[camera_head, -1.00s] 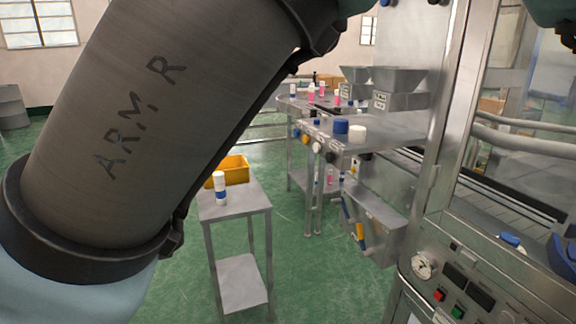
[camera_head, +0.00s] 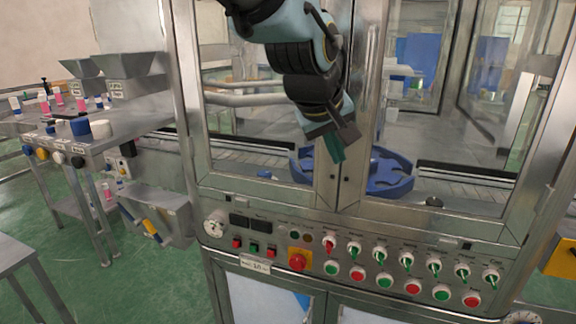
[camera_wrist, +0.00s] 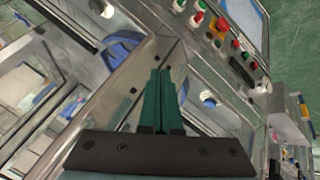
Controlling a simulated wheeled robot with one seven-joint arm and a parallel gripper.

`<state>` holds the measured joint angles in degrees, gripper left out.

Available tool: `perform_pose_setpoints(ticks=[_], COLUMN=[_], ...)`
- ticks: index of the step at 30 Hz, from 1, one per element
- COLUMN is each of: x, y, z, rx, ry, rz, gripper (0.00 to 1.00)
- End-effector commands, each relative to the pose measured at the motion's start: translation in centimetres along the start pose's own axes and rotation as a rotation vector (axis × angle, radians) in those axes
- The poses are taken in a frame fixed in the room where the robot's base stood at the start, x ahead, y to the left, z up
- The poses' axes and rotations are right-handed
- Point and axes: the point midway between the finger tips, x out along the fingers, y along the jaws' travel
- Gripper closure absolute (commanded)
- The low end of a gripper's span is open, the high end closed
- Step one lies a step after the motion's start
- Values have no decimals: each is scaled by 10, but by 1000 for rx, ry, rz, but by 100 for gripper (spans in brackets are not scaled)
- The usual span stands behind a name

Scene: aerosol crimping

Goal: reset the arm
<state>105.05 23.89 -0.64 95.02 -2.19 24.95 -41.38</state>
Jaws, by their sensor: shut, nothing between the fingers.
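My gripper (camera_head: 336,148) hangs in front of the metal-framed machine, above its control panel, near the post where the glass doors meet. Its green fingers also show in the wrist view (camera_wrist: 160,92), pressed together with nothing between them. The fingers point down in the head view. My arm reaches in from the top of the head view. I cannot tell exactly how far the fingertips are from the machine's frame.
The control panel (camera_head: 350,254) carries several buttons and switches. A blue star wheel (camera_head: 394,178) sits behind the glass. A metal table (camera_head: 130,127) with bottles, caps and hoppers stands at left. A smaller table (camera_head: 14,252) is at the left edge. Green floor between is clear.

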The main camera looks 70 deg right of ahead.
Motion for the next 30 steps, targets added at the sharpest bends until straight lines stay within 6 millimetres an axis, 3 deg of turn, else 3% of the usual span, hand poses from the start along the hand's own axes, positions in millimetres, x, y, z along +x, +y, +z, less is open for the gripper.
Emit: perform_pose_setpoints(ticks=[9,20,23,25,30], x=[-34,-38,-38,-39,-53], y=[19,14,-12,-46,-162], z=[9,6,-8,-23,-59], rx=[0,-5,-24,-47,-126], ry=[1,2,12,23,49], rz=[2,-6,-33,-66,-178], gripper=[100,100,100,100,100])
